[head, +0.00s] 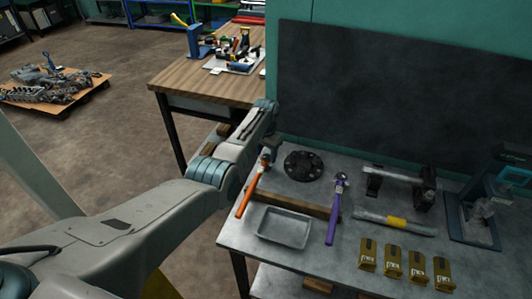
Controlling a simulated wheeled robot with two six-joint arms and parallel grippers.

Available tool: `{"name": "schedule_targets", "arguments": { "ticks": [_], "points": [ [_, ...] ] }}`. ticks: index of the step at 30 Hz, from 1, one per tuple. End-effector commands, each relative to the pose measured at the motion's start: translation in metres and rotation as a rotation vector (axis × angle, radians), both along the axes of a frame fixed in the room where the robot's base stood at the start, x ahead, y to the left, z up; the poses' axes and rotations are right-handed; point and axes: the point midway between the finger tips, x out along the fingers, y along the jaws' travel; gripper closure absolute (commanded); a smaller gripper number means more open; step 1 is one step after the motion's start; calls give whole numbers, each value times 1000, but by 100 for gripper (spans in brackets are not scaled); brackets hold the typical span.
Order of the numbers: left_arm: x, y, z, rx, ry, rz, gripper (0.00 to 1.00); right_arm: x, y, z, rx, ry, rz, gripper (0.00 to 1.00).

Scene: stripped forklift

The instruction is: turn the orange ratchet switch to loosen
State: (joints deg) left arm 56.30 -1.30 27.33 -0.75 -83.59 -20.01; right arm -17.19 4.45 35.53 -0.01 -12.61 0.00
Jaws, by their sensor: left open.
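The orange-handled ratchet (249,194) lies at the left end of the grey workbench, its handle angled toward the front left. Its head end points up toward my left gripper. My left gripper (269,151) is open and hangs just above and behind the ratchet's head, in from the left. The fingers are small and dark here, and I cannot tell whether they touch the ratchet. The switch on the ratchet head is too small to make out. A purple-handled ratchet (334,218) lies to the right. My right gripper is out of view.
A dark round flange (304,165) lies close right of my left gripper. An empty grey tray (284,239) is in front. Several brown boxes (392,261), a metal tube (366,219) and a press (478,215) are to the right.

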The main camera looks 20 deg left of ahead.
Motion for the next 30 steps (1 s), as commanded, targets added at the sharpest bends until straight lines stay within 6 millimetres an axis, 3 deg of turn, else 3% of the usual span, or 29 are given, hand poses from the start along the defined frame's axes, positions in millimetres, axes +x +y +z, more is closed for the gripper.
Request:
{"name": "schedule_targets", "arguments": {
  "ticks": [2, 9, 20, 30],
  "points": [
    [0, 0, 0, 0, 0, 0, 50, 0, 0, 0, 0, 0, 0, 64],
    [0, 0, 0, 0, 0, 0, 93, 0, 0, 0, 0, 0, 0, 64],
    [0, 0, 0, 0, 1, 58, 93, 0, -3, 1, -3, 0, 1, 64],
    [0, -1, 1, -1, 2, 307, 93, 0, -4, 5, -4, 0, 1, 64]
  ]
}}
